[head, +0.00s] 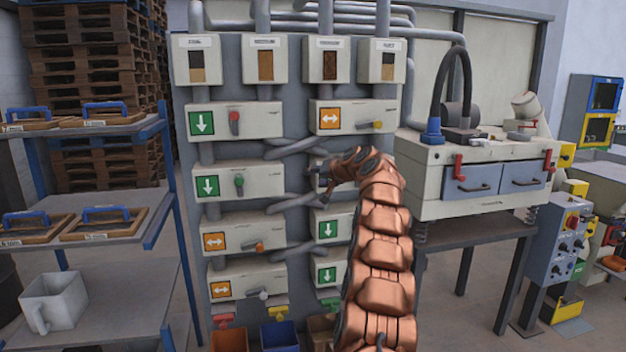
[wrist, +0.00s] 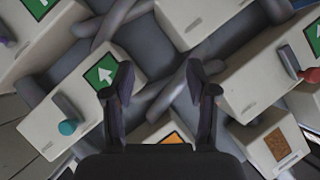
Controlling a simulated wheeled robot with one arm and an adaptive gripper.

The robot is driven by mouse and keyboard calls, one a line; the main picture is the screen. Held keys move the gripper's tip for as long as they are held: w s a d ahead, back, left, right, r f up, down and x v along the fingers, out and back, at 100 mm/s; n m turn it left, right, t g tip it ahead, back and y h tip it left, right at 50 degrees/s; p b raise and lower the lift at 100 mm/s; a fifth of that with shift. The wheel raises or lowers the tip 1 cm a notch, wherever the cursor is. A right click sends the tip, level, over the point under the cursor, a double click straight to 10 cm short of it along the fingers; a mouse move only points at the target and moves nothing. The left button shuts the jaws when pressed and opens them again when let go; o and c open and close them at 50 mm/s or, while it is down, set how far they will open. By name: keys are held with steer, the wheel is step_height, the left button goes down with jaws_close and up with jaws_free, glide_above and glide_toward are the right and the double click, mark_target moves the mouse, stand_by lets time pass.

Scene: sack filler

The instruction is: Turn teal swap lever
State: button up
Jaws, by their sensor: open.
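The teal lever (wrist: 67,127) shows in the wrist view at the lower left, a round teal knob on a grey stem. It sits on a pale valve box (wrist: 80,100) that bears a green label with a white arrow. My gripper (wrist: 160,78) is open and empty, with the lever outside its fingers to the left; they do not appear to touch it. In the head view my gripper (head: 324,179) is in front of the right column of boxes, second row. My arm covers part of that box there, and I cannot see the teal lever.
Other levers are near: red (head: 235,122), green (head: 239,181), orange (head: 255,247) and yellow (head: 377,125). Grey pipes (head: 290,147) cross between the columns. A shelf (head: 110,215) stands left and a machine table (head: 475,180) right.

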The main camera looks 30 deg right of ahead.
steer(key=shift+s+a, duration=0.15)
steer(key=shift+a, duration=0.65)
steer(key=shift+a+y, duration=0.1)
steer(key=shift+y, duration=0.2)
